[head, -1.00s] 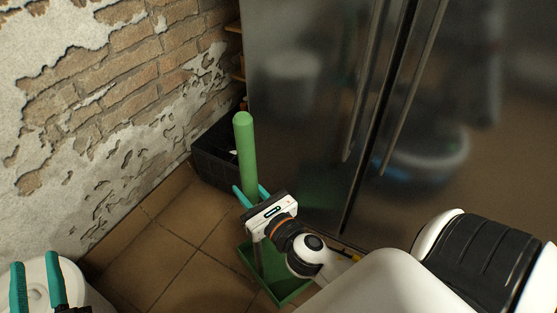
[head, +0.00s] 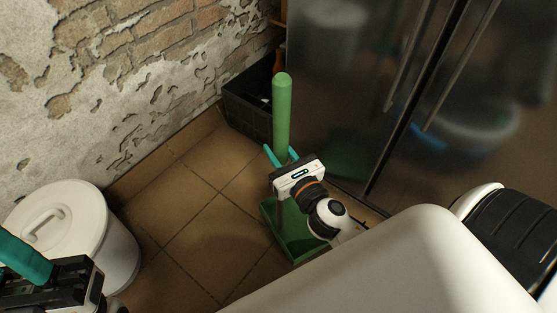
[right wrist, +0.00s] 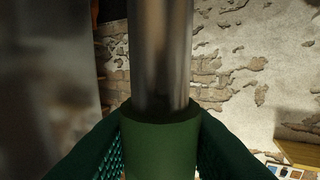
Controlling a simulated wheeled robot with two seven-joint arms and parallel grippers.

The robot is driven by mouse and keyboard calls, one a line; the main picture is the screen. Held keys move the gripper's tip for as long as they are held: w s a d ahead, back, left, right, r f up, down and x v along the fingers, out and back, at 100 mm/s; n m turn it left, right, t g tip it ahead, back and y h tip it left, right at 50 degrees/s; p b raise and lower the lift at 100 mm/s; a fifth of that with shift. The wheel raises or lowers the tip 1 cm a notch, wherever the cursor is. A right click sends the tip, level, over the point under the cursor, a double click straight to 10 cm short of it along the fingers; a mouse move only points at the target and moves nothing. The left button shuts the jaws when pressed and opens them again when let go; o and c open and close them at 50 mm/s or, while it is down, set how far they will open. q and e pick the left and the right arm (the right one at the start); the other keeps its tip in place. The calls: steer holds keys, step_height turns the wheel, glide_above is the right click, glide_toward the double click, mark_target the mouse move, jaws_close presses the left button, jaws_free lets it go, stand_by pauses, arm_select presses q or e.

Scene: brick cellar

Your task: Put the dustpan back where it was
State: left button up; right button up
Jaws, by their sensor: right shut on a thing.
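The dustpan is green, with a long upright handle (head: 282,115) and a pan (head: 290,238) low over the floor tiles, in the middle of the head view. I cannot tell whether the pan touches the floor. My right gripper (head: 281,158) is shut around the handle. In the right wrist view its two teal fingers (right wrist: 160,150) press on a green sleeve, with a bare metal tube running out above it. The gripper and wrist hide part of the lower handle and pan. My left gripper (head: 24,256) is at the lower left edge, partly cut off; only one finger shows clearly.
A black crate (head: 247,110) holding a bottle stands in the corner behind the dustpan. A metal fridge (head: 360,90) is close on the right. A white lidded bin (head: 62,215) stands at the left, by the peeling brick wall (head: 130,85). Tiles between are clear.

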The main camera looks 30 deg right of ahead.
step_height(320, 180, down, 3)
steer(key=shift+r+b, duration=0.1)
steer(key=shift+b, duration=0.6)
steer(key=shift+r, duration=0.2)
steer(key=shift+f, duration=0.2)
steer(key=o, duration=1.1)
steer(key=shift+r, duration=0.1)
